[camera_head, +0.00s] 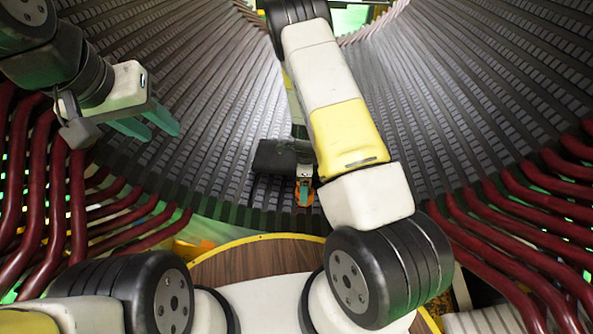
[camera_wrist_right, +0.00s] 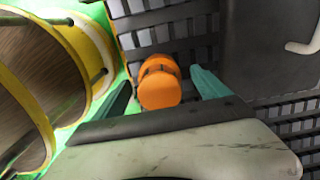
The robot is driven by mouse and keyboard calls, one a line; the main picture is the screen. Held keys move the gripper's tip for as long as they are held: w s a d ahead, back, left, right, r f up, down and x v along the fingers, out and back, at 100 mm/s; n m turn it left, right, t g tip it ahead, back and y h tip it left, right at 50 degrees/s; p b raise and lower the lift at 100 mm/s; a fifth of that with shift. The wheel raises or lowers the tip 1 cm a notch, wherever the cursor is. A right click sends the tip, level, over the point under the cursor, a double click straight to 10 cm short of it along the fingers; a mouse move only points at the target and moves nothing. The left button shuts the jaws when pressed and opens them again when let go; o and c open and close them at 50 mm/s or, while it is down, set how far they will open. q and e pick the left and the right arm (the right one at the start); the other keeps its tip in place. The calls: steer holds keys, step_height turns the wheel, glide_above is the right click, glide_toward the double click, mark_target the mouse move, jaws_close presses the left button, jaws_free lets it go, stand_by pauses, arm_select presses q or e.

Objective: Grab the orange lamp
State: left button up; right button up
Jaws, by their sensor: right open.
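The orange lamp (camera_wrist_right: 159,86) is a small cylinder with a dark band, standing on the slotted dark surface. It sits between the two teal fingers of my right gripper (camera_wrist_right: 161,78), with gaps visible on both sides. In the head view the lamp (camera_head: 304,193) is small and partly hidden by my right gripper (camera_head: 304,180), near the bottom middle of the curved wall. My left gripper (camera_head: 149,122) is at the upper left, its teal fingers apart and empty, well away from the lamp.
A dark box (camera_head: 273,156) lies just left of the lamp; in the right wrist view the box (camera_wrist_right: 268,48) is at the upper right with a pale handle. Dark red bent tubes (camera_head: 75,190) line both sides. Ribbed slots (camera_head: 215,95) cover the curved wall.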

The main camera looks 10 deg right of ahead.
steer(key=shift+f, duration=1.45)
steer(key=c, duration=1.7)
steer(key=shift+r, duration=0.2)
